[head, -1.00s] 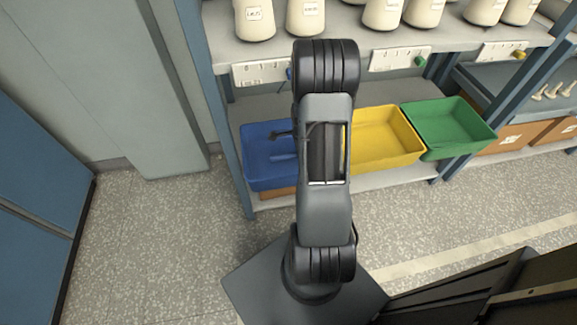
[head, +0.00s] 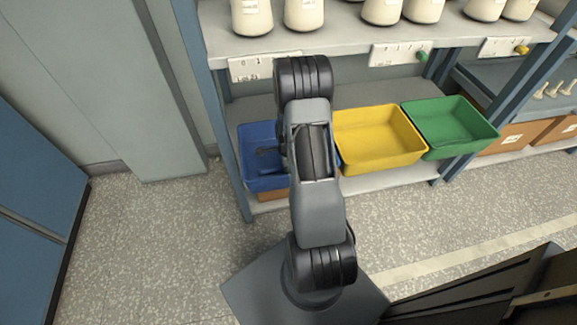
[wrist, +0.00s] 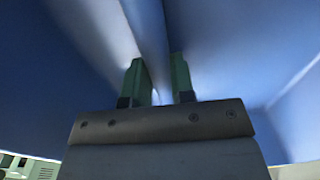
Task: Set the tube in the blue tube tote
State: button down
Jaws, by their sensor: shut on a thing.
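The blue tube tote (head: 253,180) stands on the low shelf, at the left of a row of totes. My arm covers its right part in the head view. My gripper (wrist: 161,78) has two green fingers, shut on a long blue-grey tube (wrist: 150,35) in the wrist view. The tube runs up and away from between the fingers. Blue walls fill most of the wrist view around the gripper.
A yellow tote (head: 378,165) and a green tote (head: 450,150) stand to the right. The shelf board above (head: 350,40) carries several cream bobbins and number labels. A blue-grey upright (head: 205,80) stands close to the blue tote's left side. Floor in front is clear.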

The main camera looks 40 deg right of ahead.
jog(key=shift+f, duration=0.1)
jog(key=c, duration=1)
grip_release()
jog(key=shift+o, duration=0.2)
jog(key=shift+w+a+r+p, duration=0.1)
jog(key=shift+r+p, duration=0.45)
jog(key=shift+r, duration=1.4)
jog(key=shift+a+r+p, duration=0.1)
jog(key=shift+r+p, duration=0.45)
jog(key=shift+r, duration=1.4)
jog(key=a+r+n+t, duration=0.1)
jog(key=a+r+n, duration=0.7)
jog(key=r, duration=0.3)
jog(key=s+a+r+n+t, duration=0.1)
jog(key=s+a+r+n, duration=1)
jog(key=n, duration=0.4)
jog(key=shift+s+a+t, duration=0.15)
jog(key=shift+a+t, duration=0.1)
jog(key=shift+t, duration=0.15)
jog(key=shift+r, duration=0.1)
